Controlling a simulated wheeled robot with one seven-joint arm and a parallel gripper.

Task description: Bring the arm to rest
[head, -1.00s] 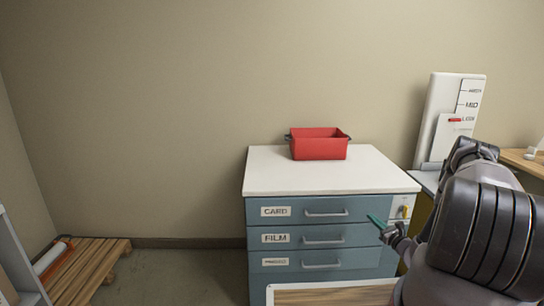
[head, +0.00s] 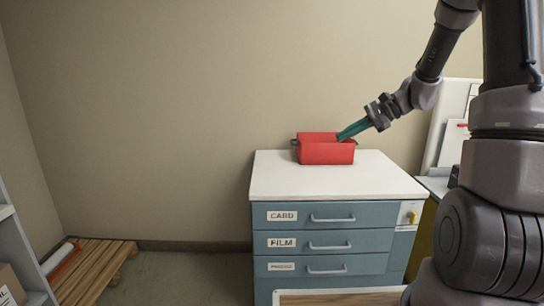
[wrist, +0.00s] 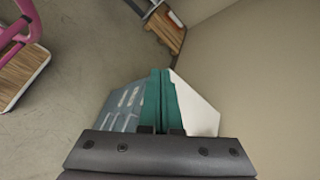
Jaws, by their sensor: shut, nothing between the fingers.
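My gripper (head: 341,136) is at the upper right in the head view, with its teal fingers pointing left and slightly down. In the picture its tips overlap the right part of the red bin (head: 326,153); I cannot tell how far apart they are in depth. In the wrist view the two teal fingers (wrist: 160,82) lie side by side, shut with nothing between them. My arm is raised on the right of the head view. The red bin stands on the white top of the drawer cabinet (head: 282,182).
The blue cabinet's drawers, labelled CARD, FILM and one unreadable, look shut. A white upright panel (head: 446,148) stands right of the cabinet, partly behind my arm. A wooden pallet (head: 112,262) with a roll lies at the lower left. A pink frame (wrist: 22,28) shows in the wrist view.

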